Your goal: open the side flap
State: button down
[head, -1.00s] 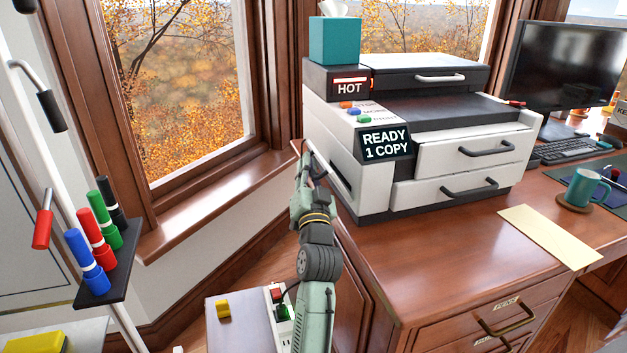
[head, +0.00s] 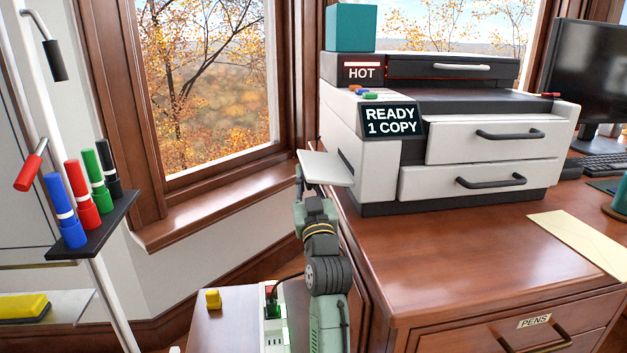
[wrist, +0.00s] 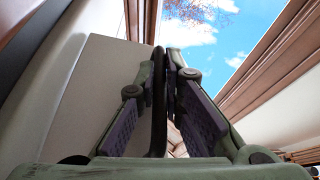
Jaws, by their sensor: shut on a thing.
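The printer (head: 440,140) stands on the wooden desk. Its pale side flap (head: 325,168) sticks out from the printer's left side, lying close to level, with a dark slot (head: 346,163) at its base. In the wrist view the flap is the broad pale panel (wrist: 95,95) on the left, and a dark bar handle (wrist: 158,100) runs along its edge. My gripper (wrist: 160,62) is shut on this handle, one finger on each side. In the head view my gripper (head: 298,178) is at the flap's outer left edge, partly hidden by the flap and my arm.
The window wall and sill (head: 210,205) are left of the flap. A marker holder (head: 95,232) stands farther left. A low surface with a yellow block (head: 213,298) and a switch box (head: 272,318) lies below my arm. A teal tissue box (head: 350,28) tops the printer.

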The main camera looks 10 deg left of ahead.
jog(key=shift+d+f+b, duration=0.15)
jog(key=shift+f+b, duration=0.15)
jog(key=shift+f, duration=0.2)
jog(key=shift+w+f, duration=0.1)
jog(key=c, duration=2)
grip_release()
notch_tip(320, 180, up, 10)
jog(key=shift+r, duration=0.1)
